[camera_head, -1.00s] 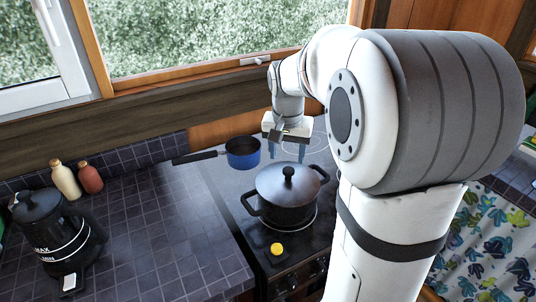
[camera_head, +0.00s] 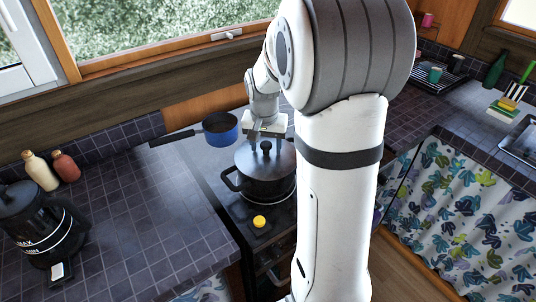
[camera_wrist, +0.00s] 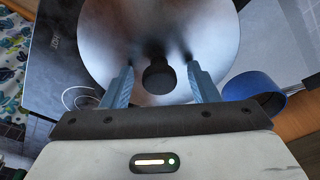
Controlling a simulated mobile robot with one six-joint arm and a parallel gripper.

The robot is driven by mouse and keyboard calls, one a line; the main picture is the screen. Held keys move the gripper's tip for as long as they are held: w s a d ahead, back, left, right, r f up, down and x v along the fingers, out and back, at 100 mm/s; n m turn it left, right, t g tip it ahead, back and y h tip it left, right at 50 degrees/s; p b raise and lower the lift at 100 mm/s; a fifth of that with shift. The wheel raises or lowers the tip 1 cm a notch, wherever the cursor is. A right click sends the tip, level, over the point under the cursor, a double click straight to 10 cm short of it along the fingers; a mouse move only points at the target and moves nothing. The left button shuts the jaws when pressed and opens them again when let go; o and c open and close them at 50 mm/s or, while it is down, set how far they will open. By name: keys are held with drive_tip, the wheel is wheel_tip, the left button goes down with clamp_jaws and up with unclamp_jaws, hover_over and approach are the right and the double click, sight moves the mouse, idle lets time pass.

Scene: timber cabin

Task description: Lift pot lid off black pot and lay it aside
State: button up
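A round black knob (camera_head: 266,147) stands up from the lid's middle. In the wrist view the lid (camera_wrist: 205,30) fills the upper middle, with its knob (camera_wrist: 158,78) seen between my two blue-grey fingers. My gripper (camera_wrist: 160,70) is open, one finger on each side of the knob with gaps showing. In the head view my gripper (camera_head: 267,138) is just behind the knob; part of its fingers is hidden. I cannot tell its exact height over the lid.
A blue saucepan (camera_head: 221,136) with a black handle stands left of the pot, near my wrist. A yellow round object (camera_head: 259,221) sits at the cooktop's front. A black kettle (camera_head: 42,225) and two bottles (camera_head: 41,171) are at left. The tiled counter (camera_head: 135,210) between is clear.

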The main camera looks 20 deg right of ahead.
drive_tip(key=c, duration=1.1)
drive_tip(key=shift+r, duration=0.1)
